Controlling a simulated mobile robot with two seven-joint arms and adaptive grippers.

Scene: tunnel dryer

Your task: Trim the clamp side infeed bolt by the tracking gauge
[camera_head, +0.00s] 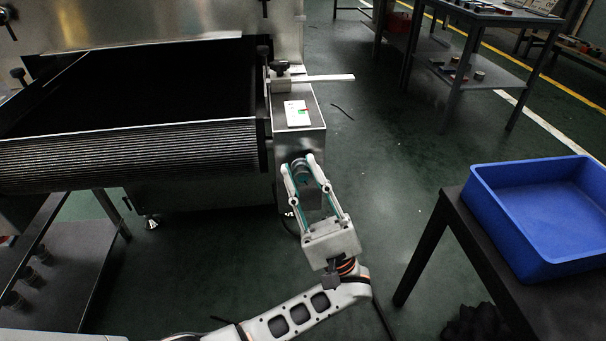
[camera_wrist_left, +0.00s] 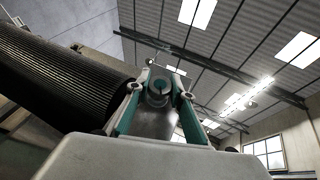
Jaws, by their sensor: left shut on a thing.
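My left gripper (camera_head: 304,166) is shut on a round grey bolt head (camera_wrist_left: 158,88) at the front end of the metal side housing (camera_head: 313,118). In the wrist view the two teal-lined fingers stand on both sides of the bolt head. In the head view the fingers partly hide it. The tracking gauge looks to be the white plate (camera_head: 297,112) with small green and red marks on top of the housing. A clamp with a black knob (camera_head: 279,68) and a pale flat bar (camera_head: 325,78) sits behind it. My right gripper is not in view.
The dark conveyor belt (camera_head: 140,85) and its ribbed front roller (camera_head: 130,152) lie left of the housing. A blue bin (camera_head: 540,205) stands on a dark table at the right. A grey shelf table (camera_head: 480,15) is at the back. Green floor is clear between them.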

